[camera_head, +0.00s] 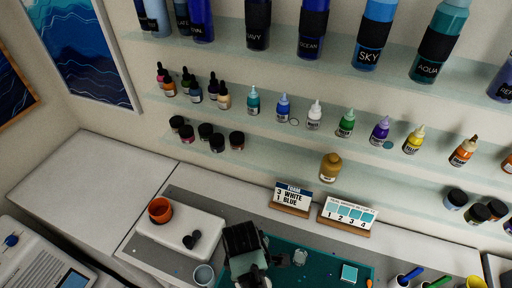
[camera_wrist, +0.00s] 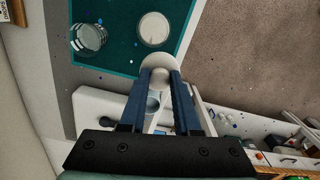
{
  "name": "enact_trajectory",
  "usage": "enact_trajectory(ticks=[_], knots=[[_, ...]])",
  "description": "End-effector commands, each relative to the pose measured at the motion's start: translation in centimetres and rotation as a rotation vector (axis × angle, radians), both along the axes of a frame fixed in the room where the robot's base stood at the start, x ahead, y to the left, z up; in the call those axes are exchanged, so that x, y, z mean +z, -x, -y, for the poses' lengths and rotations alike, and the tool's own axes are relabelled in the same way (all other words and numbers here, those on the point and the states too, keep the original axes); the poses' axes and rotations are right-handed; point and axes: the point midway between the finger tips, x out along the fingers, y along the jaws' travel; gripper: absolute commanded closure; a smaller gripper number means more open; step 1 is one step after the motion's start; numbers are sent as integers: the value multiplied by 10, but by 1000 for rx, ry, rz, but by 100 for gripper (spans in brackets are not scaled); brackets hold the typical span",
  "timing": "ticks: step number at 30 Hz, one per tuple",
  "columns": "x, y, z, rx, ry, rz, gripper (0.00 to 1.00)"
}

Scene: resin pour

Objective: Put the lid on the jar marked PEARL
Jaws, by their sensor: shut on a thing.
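My gripper (camera_wrist: 161,80) is shut on a pale round piece with a small knob (camera_wrist: 160,64), which looks like the lid. In the head view my gripper (camera_head: 252,272) is over the left part of the teal mat, and its fingertips are hard to make out. A round, white-topped thing (camera_wrist: 154,28) stands on the mat just beyond the held piece in the wrist view; it may be an open jar. No PEARL marking is readable on it. A clear glass vessel (camera_wrist: 88,38) stands on the mat too; it also shows in the head view (camera_head: 300,258).
A pale cup (camera_head: 203,275) stands left of my gripper. A white scale (camera_head: 165,236) holds an orange cup (camera_head: 160,210) and small dark items. Sign cards (camera_head: 347,214) stand behind the mat (camera_head: 325,262). Shelves of bottles hang above.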

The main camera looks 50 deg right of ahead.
Motion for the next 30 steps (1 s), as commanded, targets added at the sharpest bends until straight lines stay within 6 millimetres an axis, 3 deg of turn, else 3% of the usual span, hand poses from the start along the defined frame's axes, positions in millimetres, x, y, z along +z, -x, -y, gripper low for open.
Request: enact_trajectory(ticks=[1, 4, 11, 30], knots=[[13, 9, 12, 31, -2, -2, 100], [16, 20, 26, 99, -1, -1, 100], [13, 29, 37, 163, 0, 0, 100], [-36, 29, 36, 163, -1, -1, 100]])
